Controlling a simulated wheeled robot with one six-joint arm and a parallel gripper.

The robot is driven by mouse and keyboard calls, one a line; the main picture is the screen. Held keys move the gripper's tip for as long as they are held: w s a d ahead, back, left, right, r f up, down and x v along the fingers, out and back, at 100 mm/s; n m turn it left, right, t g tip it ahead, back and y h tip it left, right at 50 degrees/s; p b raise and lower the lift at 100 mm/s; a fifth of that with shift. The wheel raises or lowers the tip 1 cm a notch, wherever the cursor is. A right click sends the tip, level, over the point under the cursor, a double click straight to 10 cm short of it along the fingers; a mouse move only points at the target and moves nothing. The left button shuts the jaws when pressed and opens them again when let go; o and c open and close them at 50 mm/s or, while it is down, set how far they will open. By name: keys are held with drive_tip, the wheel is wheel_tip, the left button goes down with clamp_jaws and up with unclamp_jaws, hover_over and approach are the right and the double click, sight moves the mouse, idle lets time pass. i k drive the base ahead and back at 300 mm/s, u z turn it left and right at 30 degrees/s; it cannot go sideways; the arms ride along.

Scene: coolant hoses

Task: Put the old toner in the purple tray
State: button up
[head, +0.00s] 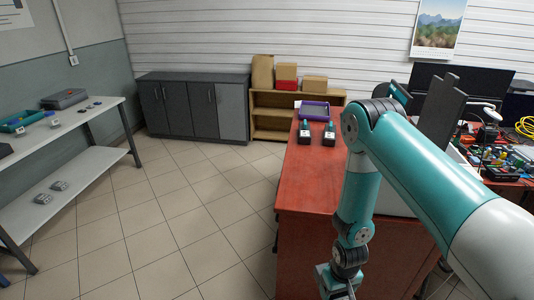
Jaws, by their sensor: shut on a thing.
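The purple tray (314,117) sits at the far end of the red-brown worktop, with its rim showing. I cannot tell whether either is a toner. My gripper (338,284) is at the bottom edge, low beside the worktop's near end and well away from the tray. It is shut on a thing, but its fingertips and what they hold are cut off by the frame.
The red-brown worktop (305,185) has bare room in front of the dark items. A crowded bench (500,160) stands right, a white shelf table (85,160) left. Dark cabinets (190,105) and a wooden shelf (270,115) with boxes line the back. Tiled floor (180,220) is clear.

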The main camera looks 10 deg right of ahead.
sight(315, 112)
drive_tip(key=u, duration=0.95)
drive_tip(key=i, duration=4.45)
drive_tip(key=z, duration=1.2)
drive_tip(key=i, duration=1)
drive_tip(key=z, duration=0.85)
